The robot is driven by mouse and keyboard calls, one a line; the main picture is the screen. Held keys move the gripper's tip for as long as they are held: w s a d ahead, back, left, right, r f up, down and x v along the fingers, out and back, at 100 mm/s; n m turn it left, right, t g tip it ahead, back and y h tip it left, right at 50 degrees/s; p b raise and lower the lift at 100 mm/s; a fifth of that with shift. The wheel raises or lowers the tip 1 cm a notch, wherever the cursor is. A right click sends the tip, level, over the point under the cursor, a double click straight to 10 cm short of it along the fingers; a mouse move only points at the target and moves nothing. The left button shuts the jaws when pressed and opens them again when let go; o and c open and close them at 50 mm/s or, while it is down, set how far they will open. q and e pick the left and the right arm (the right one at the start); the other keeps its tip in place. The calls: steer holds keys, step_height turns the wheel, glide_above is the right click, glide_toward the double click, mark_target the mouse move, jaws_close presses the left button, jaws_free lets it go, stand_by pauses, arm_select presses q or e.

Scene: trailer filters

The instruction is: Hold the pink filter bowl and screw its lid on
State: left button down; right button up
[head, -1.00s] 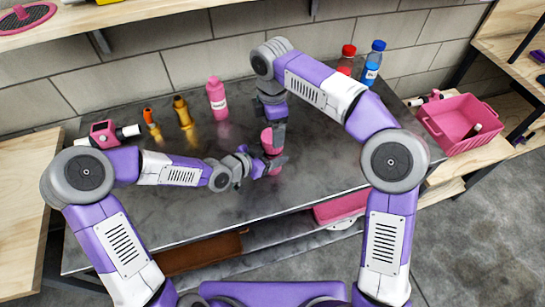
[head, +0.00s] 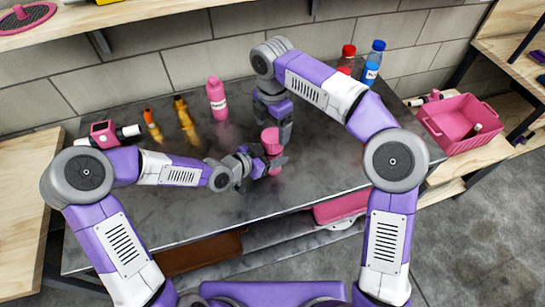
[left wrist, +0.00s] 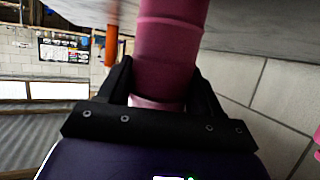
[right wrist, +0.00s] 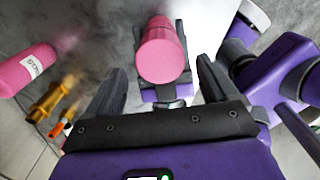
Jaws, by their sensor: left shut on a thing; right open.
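The pink filter bowl (head: 272,148) stands upright, held above the counter. It also shows in the left wrist view (left wrist: 168,55), between the fingers. My left gripper (head: 272,166) is shut on its lower part from the left side. In the right wrist view, a round pink top (right wrist: 162,57), which looks like the lid, sits at the bowl's upper end. I cannot tell how tightly it is seated. My right gripper (right wrist: 155,88) is open above the bowl, its fingers spread to either side of the top and apart from it in that view.
A pink bottle (head: 217,100), a yellow fitting (head: 186,118) and an orange-tipped fitting (head: 152,126) stand on the grey counter (head: 330,185) to the left. Red-capped (head: 347,58) and blue-capped (head: 374,60) bottles stand behind my right arm. A pink crate (head: 460,125) is at right.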

mark_target(273, 135)
step_height(273, 135, down, 6)
steer(key=shift+r, duration=0.15)
stand_by(0.3)
steer(key=c, duration=1.1)
steer(key=m, duration=0.4)
steer(key=shift+m, duration=0.4)
steer(key=o, duration=1.2)
steer(key=shift+r, duration=2.25)
